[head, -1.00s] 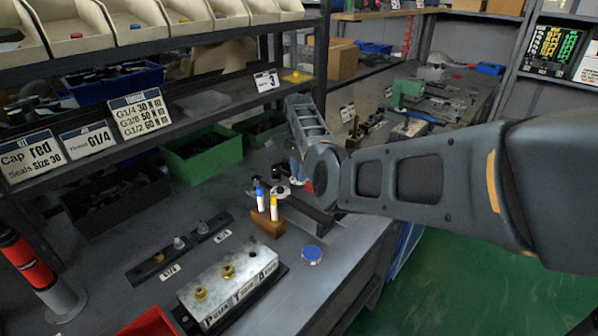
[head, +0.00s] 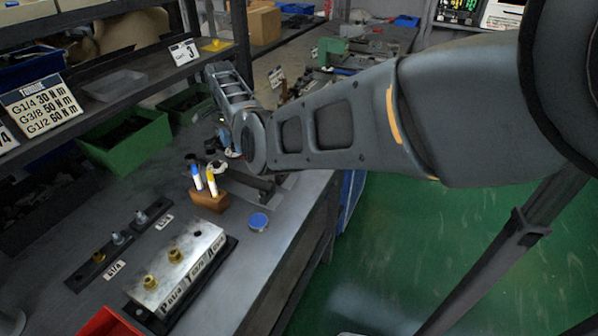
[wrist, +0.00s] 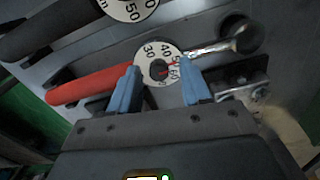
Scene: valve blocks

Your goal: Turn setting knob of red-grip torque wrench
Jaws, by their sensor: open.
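In the wrist view, the red-grip torque wrench (wrist: 92,86) lies across the picture, red grip to the left and shiny head to the right. Its setting knob (wrist: 154,57) has a white dial marked 30, 40, 50 and 60, with a dark centre and a red pointer. My gripper (wrist: 160,68) is open, its two blue fingers on either side of the dial. I cannot tell whether they touch it. In the head view my arm mostly hides the wrench and gripper.
A second wrench with a black grip (wrist: 40,30) and its own dial (wrist: 130,6) lies close by. On the bench in the head view stand a valve block (head: 183,268), a wooden holder with markers (head: 208,200), a blue-topped disc (head: 258,221) and a green bin (head: 128,143).

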